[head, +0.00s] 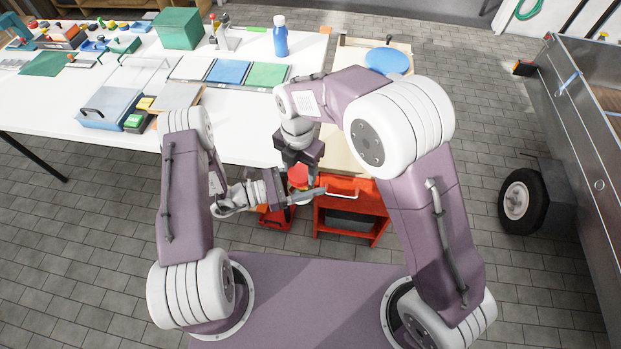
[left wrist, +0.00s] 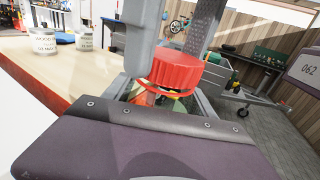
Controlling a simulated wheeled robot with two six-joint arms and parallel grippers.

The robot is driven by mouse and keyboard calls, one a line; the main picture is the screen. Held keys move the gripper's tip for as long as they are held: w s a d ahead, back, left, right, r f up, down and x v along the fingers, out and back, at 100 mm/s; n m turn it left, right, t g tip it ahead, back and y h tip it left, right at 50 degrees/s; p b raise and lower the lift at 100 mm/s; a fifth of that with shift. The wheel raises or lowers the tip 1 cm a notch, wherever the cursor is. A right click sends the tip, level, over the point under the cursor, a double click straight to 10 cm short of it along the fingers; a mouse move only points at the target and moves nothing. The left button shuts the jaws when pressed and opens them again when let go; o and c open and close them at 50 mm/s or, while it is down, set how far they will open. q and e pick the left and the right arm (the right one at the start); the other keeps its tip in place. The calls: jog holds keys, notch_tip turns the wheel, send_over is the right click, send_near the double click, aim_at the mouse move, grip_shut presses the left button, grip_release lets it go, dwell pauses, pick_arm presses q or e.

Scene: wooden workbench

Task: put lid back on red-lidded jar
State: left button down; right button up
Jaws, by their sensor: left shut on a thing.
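The red lid (left wrist: 180,69) is at the jar's mouth in the left wrist view, slightly tilted in the picture. It also shows in the head view (head: 298,176). The clear jar (left wrist: 172,103) is below it, its lower part hidden by my left gripper's body. A reddish band shows under the lid; I cannot tell if the lid is fully seated. My left gripper (head: 303,194) is shut on the jar, held in front of the bench. My right gripper (head: 299,170) reaches down from above, its fingers beside the lid; I cannot tell whether they grip it.
A red metal cart or stand (head: 350,207) is just beyond the grippers. The white bench (head: 235,130) at left holds trays and boxes. A blue bottle (head: 280,36) stands farther back. In the left wrist view, two labelled jars (left wrist: 44,40) stand on a wooden top.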

jog(key=m, duration=0.5)
jog(key=shift+c, duration=0.3)
jog(key=m, duration=3.2)
jog(key=o, duration=1.5)
jog(key=shift+o, duration=0.2)
jog(key=shift+r, duration=2.2)
